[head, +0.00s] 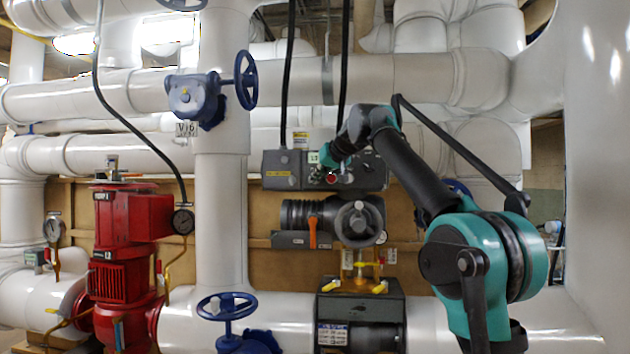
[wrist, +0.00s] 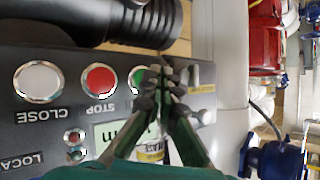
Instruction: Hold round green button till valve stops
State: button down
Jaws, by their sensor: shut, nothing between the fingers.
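The round green button (wrist: 137,77) shows in the wrist view at the end of a row on the grey control panel (wrist: 60,125). My gripper (wrist: 166,80) is shut and empty, its fingertips over the panel and covering part of the green button. I cannot tell whether the tips touch it. In the head view my gripper (head: 327,163) is at the front of the control box (head: 283,170), and the green button cannot be made out there. The grey valve actuator (head: 358,221) hangs below the box.
A red button (wrist: 99,79) marked STOP and a white button (wrist: 39,81) marked CLOSE share the row. A red pump (head: 125,240) stands at the left. Blue handwheels (head: 245,80) and white pipes (head: 222,210) surround the panel.

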jog(key=shift+w, duration=0.35)
jog(key=shift+w, duration=0.45)
dwell(0.6)
dwell(4.0)
jog(key=shift+s, duration=0.9)
jog(key=shift+s, duration=0.1)
jog(key=shift+s+a, duration=0.1)
jog(key=shift+s, duration=2.3)
